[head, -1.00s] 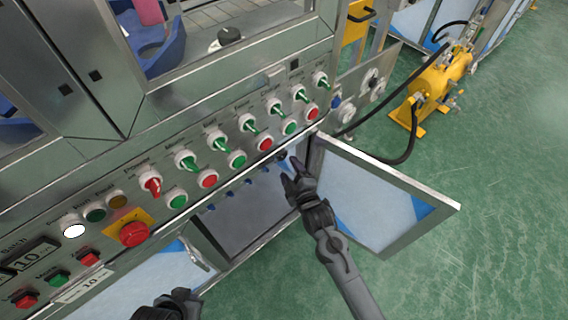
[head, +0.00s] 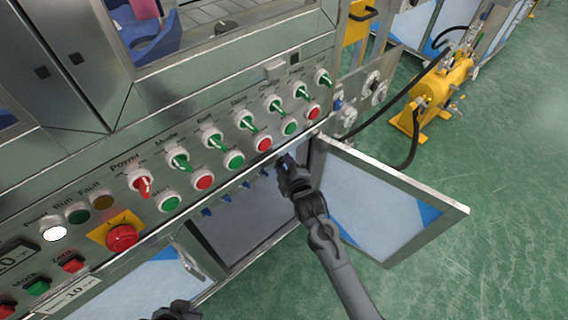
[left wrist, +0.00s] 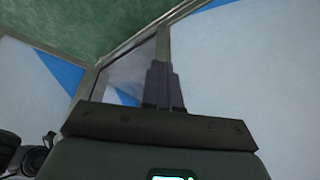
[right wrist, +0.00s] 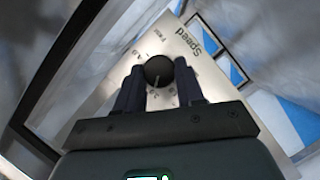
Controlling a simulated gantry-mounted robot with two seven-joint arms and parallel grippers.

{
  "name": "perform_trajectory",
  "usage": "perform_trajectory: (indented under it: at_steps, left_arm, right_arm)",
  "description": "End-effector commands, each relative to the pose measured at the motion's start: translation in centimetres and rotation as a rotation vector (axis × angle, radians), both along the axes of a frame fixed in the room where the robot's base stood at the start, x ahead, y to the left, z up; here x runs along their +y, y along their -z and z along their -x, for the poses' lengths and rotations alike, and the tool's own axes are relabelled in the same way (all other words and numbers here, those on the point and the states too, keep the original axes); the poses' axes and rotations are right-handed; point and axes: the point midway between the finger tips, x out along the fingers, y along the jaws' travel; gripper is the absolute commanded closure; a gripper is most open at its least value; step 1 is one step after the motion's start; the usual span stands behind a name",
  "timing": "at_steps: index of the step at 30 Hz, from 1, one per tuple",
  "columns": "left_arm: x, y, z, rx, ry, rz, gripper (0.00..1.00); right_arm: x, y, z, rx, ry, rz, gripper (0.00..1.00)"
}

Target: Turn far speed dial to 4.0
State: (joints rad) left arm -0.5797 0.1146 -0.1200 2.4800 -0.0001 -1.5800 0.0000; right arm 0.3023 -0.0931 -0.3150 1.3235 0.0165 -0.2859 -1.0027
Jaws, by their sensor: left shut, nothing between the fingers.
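A black speed dial (right wrist: 158,70) sits on a pale plate marked "Speed" in the right wrist view. A light pointer mark on it points towards the bottom of that view; the scale figures are too blurred to read surely. My right gripper (right wrist: 160,78) has its fingers apart, one at each side of the dial; I cannot tell whether they touch it. In the head view the right gripper (head: 285,162) reaches into the open cabinet under the panel, and the dial is hidden. My left gripper (left wrist: 162,75) is shut and empty; only its dark top shows at the head view's bottom edge.
The control panel above carries several green and red buttons, rotary switches and a red emergency stop (head: 122,237). The open cabinet door (head: 375,205) stands to the right of my right arm. A yellow machine (head: 437,90) stands on the green floor beyond.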

Motion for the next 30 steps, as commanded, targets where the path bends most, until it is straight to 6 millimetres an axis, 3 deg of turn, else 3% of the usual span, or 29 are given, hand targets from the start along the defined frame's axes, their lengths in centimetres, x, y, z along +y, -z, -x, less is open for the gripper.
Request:
perform_trajectory:
  at_steps: [1, 6, 14, 30]
  left_arm:
    - [0.0, 0.0, 0.0, 0.000, 0.001, 0.000, 1.00]
    - [0.1, 0.0, 0.0, 0.000, 0.003, -0.004, 1.00]
    - [0.2, -1.2, 0.0, 0.001, 0.007, -0.010, 1.00]
    - [0.1, -8.1, 0.0, -0.001, 0.003, -0.004, 1.00]
  right_arm:
    - [0.0, 0.0, 0.0, 0.000, 0.000, 0.000, 0.71]
    - [0.0, 0.0, 0.0, 0.000, 0.000, 0.000, 0.93]
    - [0.0, -0.4, 0.0, 0.021, 0.000, -0.028, 0.93]
    - [-0.3, -0.8, -0.2, 0.235, 0.001, -0.313, 0.93]
